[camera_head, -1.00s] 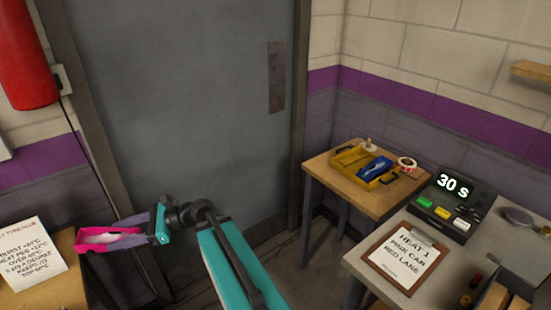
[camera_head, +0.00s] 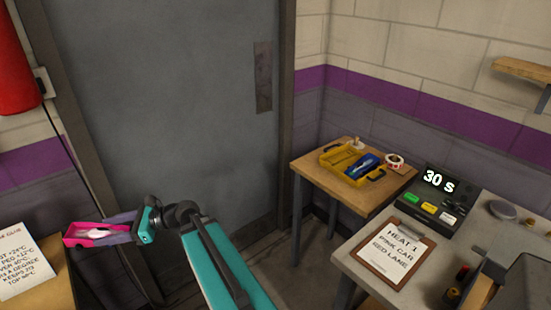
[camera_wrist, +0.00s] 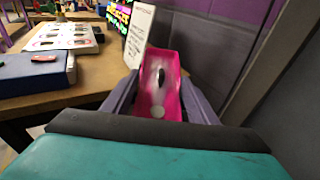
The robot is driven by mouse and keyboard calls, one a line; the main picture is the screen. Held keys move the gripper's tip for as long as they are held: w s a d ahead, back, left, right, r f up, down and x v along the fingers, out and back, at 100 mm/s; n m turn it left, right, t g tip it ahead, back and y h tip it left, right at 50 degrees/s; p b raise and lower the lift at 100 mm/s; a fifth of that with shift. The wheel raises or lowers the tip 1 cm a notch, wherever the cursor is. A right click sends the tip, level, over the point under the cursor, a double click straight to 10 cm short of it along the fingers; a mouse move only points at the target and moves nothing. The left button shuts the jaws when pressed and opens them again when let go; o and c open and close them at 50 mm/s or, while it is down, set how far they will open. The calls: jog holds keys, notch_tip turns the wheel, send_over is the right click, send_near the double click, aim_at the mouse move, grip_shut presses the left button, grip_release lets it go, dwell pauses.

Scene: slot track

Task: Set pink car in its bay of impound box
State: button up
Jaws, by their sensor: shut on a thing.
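The pink car (camera_head: 84,240) is held in my gripper (camera_head: 108,229) at the left of the head view, in front of the grey door. It has a pink body with a white, glossy inside part. In the wrist view the pink car (camera_wrist: 158,102) sits between my two purple fingers, which are shut on its sides. The impound box (camera_head: 334,169) is a yellow open tray with dark handles on the small wooden table, well to the right of my gripper. A blue car (camera_head: 363,164) lies in its right part. The left part looks empty.
A tape roll (camera_head: 394,161) and a small pale object (camera_head: 356,143) stand by the box. A grey bench (camera_head: 357,261) with a clipboard (camera_head: 398,250) and a timer (camera_head: 436,200) is nearer right. A wooden table (camera_head: 50,292) with a paper sign stands at left.

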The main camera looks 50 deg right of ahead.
jog(key=w+d+f+m+t+h, duration=0.15)
jog(key=w+d+m+h, duration=0.3)
jog(key=d, duration=0.45)
jog(key=w+d+m+t+h, duration=0.35)
jog(key=d+h, duration=0.25)
jog(key=d, duration=0.3)
jog(key=s+d+m+g+h, duration=0.2)
jog(key=d+m+h, duration=0.25)
jog(key=d, duration=0.65)
jog(key=s+d+m+g+h, duration=0.1)
jog(key=s+d+m+h, duration=0.4)
jog(key=d, duration=0.6)
jog(key=s+d+m+g+h, duration=0.7)
jog(key=s+d, duration=0.7)
jog(key=d, duration=0.5)
jog(key=s+d+m+g, duration=0.1)
jog(key=s+d+g, duration=0.2)
jog(key=s, duration=0.5)
jog(key=s+d+f+m+g, duration=0.1)
jog(key=s+d+g, duration=0.3)
jog(key=s, duration=0.5)
jog(key=s+d+m+g, duration=0.3)
jog(key=s+d, duration=0.3)
jog(key=s, duration=0.2)
jog(key=shift+s+d+f+m, duration=0.1)
jog(key=shift+s+f+m, duration=0.05)
jog(key=shift+f+m, duration=0.15)
